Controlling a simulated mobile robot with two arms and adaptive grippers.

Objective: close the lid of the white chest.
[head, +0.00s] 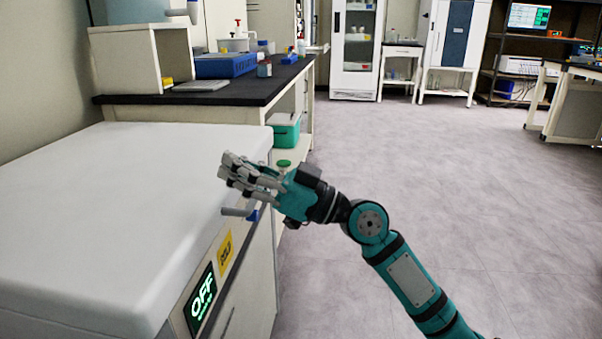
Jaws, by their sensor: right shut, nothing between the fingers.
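The white chest (262,285) stands at the left, and its lid (120,210) lies flat on top. I see no gap between the lid and the body from here. A grey handle (238,212) juts out at the chest's front edge. My right gripper (235,172) is shut and empty, at the lid's right edge just above the handle. I cannot tell if its fingers touch the lid. My left gripper is not in view.
A green display reading OFF (201,300) and a yellow label (226,252) are on the chest front. A dark-topped bench (235,92) with a blue box (225,65) stands behind the chest. The floor (450,180) to the right is clear.

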